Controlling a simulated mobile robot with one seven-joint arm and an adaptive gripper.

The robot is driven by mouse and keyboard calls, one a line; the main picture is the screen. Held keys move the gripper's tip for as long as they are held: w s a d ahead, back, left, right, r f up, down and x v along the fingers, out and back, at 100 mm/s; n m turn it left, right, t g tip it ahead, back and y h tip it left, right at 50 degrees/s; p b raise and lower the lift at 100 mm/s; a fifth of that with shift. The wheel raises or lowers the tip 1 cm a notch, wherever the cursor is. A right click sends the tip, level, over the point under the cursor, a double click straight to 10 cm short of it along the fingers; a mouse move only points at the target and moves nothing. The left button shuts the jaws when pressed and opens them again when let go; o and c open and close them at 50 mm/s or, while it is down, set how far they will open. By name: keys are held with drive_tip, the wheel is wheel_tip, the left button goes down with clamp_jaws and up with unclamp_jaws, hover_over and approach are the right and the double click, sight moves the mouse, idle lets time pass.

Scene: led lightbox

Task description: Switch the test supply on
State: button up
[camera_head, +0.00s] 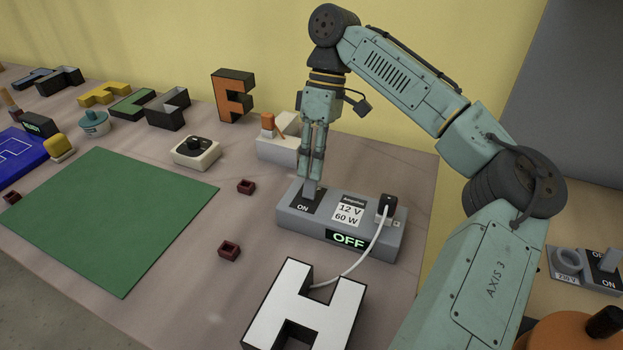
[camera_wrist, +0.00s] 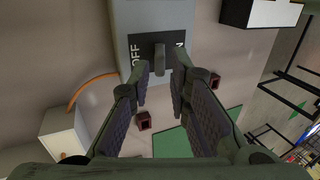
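The test supply (camera_head: 287,221) is a long grey box on the table, labelled 12 V 60 W. Its green-lit display (camera_head: 348,240) reads OFF. A dark switch panel is at its left end, and the switch lever (camera_wrist: 159,60) stands up on it between the OFF and ON markings in the wrist view. My gripper (camera_head: 311,186) points down over this panel and hides much of the lever in the head view. In the wrist view my gripper (camera_wrist: 161,77) has its fingers apart, one on each side of the lever, with gaps visible. I cannot tell whether a finger touches it.
A white cable (camera_head: 370,256) runs from a black plug on the supply to a white-faced letter H (camera_head: 310,312) in front. Small dark red blocks (camera_head: 229,249) lie to the left, beside a green mat (camera_head: 110,215). An orange letter (camera_head: 233,96) stands behind.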

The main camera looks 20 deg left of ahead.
sight(310, 187)
drive_tip(key=shift+x, duration=1.9)
clamp_jaws()
